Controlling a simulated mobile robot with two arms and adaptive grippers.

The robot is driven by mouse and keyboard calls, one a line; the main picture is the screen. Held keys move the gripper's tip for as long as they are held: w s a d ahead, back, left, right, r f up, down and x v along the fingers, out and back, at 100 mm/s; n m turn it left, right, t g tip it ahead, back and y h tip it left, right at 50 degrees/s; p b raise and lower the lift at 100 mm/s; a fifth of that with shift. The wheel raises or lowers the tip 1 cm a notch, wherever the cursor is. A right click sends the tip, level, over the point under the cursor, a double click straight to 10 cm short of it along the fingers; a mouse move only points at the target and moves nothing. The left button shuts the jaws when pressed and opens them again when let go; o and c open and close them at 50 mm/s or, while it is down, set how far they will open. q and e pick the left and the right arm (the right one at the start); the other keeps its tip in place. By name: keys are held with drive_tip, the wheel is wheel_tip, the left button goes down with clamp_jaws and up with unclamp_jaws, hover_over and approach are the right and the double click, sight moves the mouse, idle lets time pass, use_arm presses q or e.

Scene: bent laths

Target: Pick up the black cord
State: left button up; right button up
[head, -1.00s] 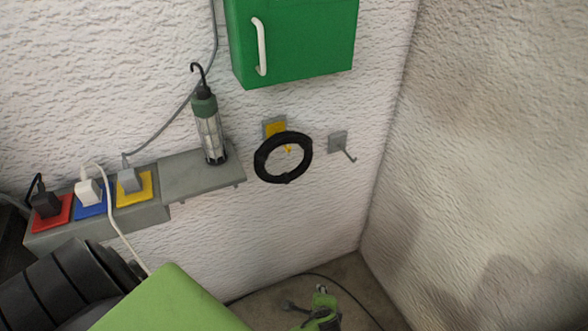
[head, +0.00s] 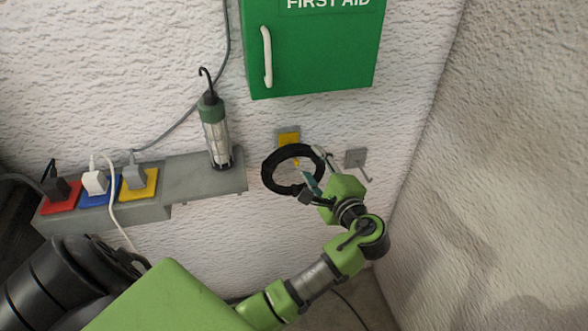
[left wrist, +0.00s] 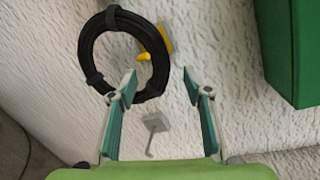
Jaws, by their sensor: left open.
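The black cord (head: 269,172) is a round coil bound with ties. It hangs against the white wall from a yellow hook plate (head: 289,138). My left gripper (head: 311,164) is at the right side of the coil with its fingers apart. In the left wrist view the cord (left wrist: 91,48) fills the upper left. I cannot tell whether a finger touches the cord. My right gripper is not in view.
An empty grey hook (head: 356,159) is on the wall just right of the gripper. A green first aid cabinet (head: 312,50) hangs above. A grey shelf (head: 190,184) at left holds a work lamp (head: 214,130) and a row of plugs (head: 95,182).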

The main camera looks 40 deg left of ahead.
sight(307, 154)
use_arm(q)
drive_tip(key=shift+w+a, duration=0.35)
drive_tip(key=shift+a, duration=0.1)
drive_tip(key=x, duration=0.1)
drive_tip(key=p+x, duration=0.1)
drive_tip(key=x, duration=0.1)
drive_tip(key=p+x, duration=0.1)
drive_tip(key=shift+w+f, duration=0.3)
drive_tip(key=shift+w+a+f, duration=0.2)
drive_tip(key=shift+a, duration=0.1)
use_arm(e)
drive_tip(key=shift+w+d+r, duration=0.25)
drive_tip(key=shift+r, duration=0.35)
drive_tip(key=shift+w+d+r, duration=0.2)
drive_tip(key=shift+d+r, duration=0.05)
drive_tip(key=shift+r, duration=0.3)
use_arm(q)
drive_tip(key=shift+d, duration=0.1)
drive_tip(key=shift+c, duration=0.3)
clamp_jaws()
drive_tip(key=shift+r, duration=0.15)
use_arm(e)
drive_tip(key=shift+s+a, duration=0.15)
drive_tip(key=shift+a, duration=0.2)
